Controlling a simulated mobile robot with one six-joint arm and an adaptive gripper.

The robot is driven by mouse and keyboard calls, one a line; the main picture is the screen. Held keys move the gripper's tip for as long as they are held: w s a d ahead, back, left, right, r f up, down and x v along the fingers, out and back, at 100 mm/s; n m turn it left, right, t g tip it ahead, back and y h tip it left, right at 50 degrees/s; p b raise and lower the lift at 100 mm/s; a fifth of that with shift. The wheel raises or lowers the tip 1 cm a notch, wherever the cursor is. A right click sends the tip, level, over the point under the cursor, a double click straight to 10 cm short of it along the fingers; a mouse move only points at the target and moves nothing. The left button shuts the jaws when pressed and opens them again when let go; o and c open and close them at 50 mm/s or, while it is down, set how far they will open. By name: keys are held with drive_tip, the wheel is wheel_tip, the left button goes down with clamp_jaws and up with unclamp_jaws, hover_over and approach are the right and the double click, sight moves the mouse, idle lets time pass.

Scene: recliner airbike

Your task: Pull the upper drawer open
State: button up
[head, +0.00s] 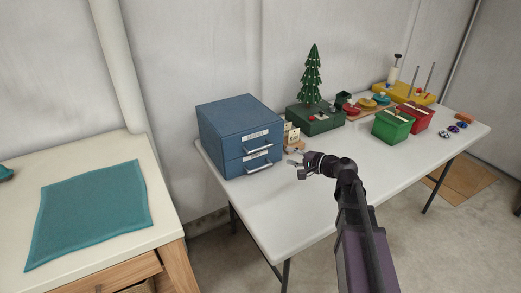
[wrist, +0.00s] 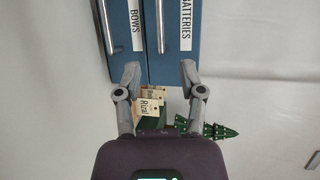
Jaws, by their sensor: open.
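The blue two-drawer cabinet (head: 222,122) stands on the white table, with both drawers looking shut. The upper drawer (head: 236,142) has a label and a silver bar handle (head: 259,148). In the turned wrist view, the upper drawer is the right one, labelled BATTERIES, and its handle (wrist: 160,28) shows left of the label. The lower drawer, labelled BOWS, has its own handle (wrist: 106,28). My gripper (head: 298,163) is open and empty, right of the cabinet front. In the wrist view its fingertips (wrist: 160,76) are spread either side of the upper handle's line, apart from the handle.
Small tagged items (head: 292,137) stand close beside the cabinet. A green box with a small tree (head: 312,75), green bin (head: 392,126) and red bin (head: 416,115) stand farther right. The table front is clear. A teal mat (head: 90,210) lies on the left counter.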

sight(261, 149)
drive_tip(key=b+x, duration=0.2)
drive_tip(key=x, duration=1.1)
drive_tip(key=shift+w+a, duration=0.1)
clamp_jaws()
